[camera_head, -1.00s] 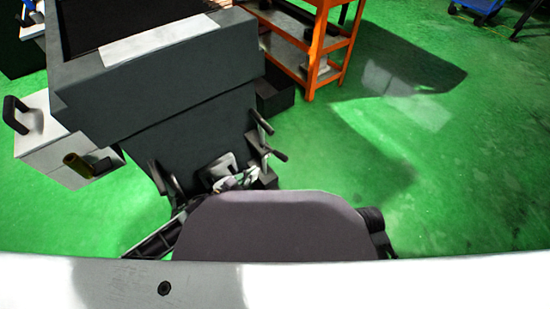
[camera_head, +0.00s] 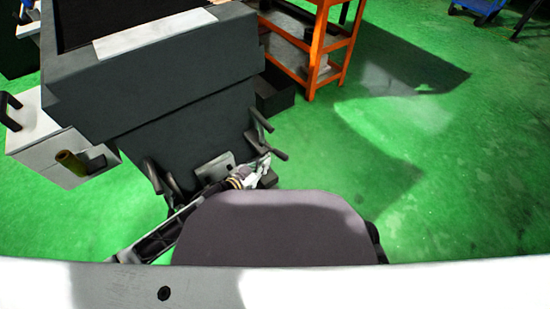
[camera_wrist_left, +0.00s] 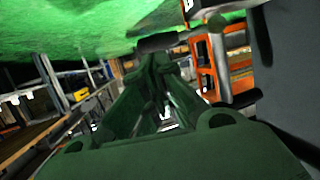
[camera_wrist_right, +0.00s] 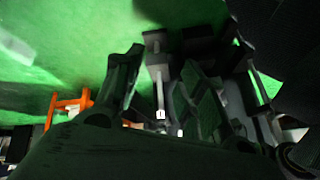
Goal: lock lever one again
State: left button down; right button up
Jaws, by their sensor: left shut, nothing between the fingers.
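The dark grey machine (camera_head: 190,120) carries a lever with rod handles (camera_head: 262,140) on the right of its front face. Another dark lever (camera_head: 160,182) stands at its lower left. Which one is lever one I cannot tell. My left gripper (camera_head: 262,168) is just below the right lever's handles; contact cannot be told. In the left wrist view my left gripper (camera_wrist_left: 158,62) is shut and empty, with a dark bar (camera_wrist_left: 162,42) just beyond its tips and a rod to the right. My right gripper (camera_wrist_right: 163,58) is open and empty in its wrist view, with a grey bracket-like part beyond it.
An orange shelf rack (camera_head: 325,45) stands behind the machine on the right. A white box with handles (camera_head: 45,140) is at the left. Green floor (camera_head: 450,180) is open to the right. My own body covers the lower middle of the head view.

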aim_at(281, 152)
pick_arm(q)
jog(key=b+x, duration=0.2)
jog(key=x, duration=0.3)
jog(key=shift+w+d+f, duration=0.1)
jog(key=shift+w+d, duration=0.1)
jog(key=shift+w, duration=0.05)
jog(key=shift+w+d+f+b, duration=0.15)
jog(key=shift+w+d+b, duration=0.25)
jog(key=shift+w+b, duration=0.15)
pick_arm(e)
jog(key=shift+t+y, duration=0.3)
jog(key=shift+t, duration=0.1)
jog(key=shift+w+a+f, duration=0.1)
jog(key=shift+a+f, duration=0.1)
jog(key=shift+f, duration=1)
jog(key=shift+a+f, duration=0.15)
jog(key=shift+f, duration=1)
jog(key=shift+w+r, duration=0.2)
jog(key=shift+w, duration=0.1)
jog(key=shift+r, duration=0.1)
